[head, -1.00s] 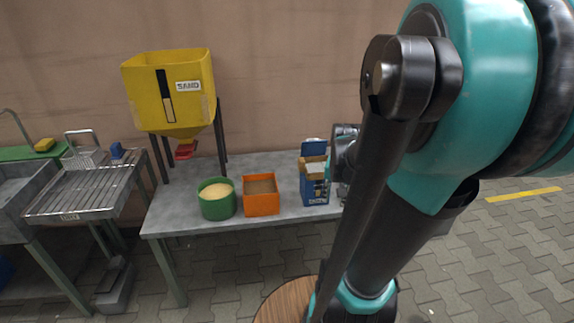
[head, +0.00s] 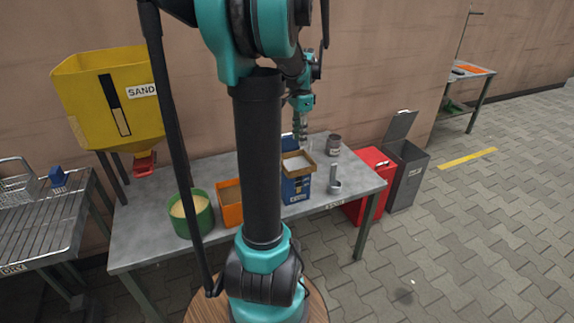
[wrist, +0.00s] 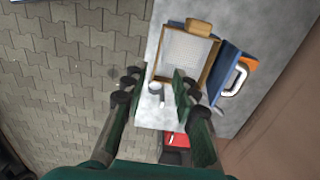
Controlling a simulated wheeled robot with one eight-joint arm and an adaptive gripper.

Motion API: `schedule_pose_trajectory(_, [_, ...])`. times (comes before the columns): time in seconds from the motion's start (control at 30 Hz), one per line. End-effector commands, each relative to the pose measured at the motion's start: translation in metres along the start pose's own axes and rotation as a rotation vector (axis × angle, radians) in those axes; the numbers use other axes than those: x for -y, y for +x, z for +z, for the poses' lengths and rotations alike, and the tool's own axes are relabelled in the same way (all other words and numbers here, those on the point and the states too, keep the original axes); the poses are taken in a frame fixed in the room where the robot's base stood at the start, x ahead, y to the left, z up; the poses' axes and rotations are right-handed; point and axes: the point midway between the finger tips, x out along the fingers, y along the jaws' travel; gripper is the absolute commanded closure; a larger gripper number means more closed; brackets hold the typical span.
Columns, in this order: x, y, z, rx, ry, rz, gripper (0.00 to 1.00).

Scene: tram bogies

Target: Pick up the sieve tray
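The sieve tray (head: 298,162) has a wooden frame around a pale inside and rests on top of the blue box (head: 296,189) on the grey table. In the wrist view the sieve tray (wrist: 188,50) shows its light mesh and a small wooden handle block at its far end. My gripper (head: 300,133) is above and behind the tray in the head view. In the wrist view my gripper (wrist: 157,84) is open, with nothing between its fingers. Its right finger overlaps the tray's near edge in the picture; I cannot tell the height gap.
A red bin (head: 371,180) and grey bin (head: 407,172) flank the table's right end.

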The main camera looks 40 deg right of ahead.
Motion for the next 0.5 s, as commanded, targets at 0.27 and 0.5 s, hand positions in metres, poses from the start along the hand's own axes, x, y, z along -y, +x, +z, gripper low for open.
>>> schedule_pose_trajectory(0.27, [0.001, 0.055, 0.000, 0.000, -0.002, -0.001, 0.72])
schedule_pose_trajectory(0.5, [0.000, 0.083, 0.000, 0.000, -0.003, -0.001, 0.72])
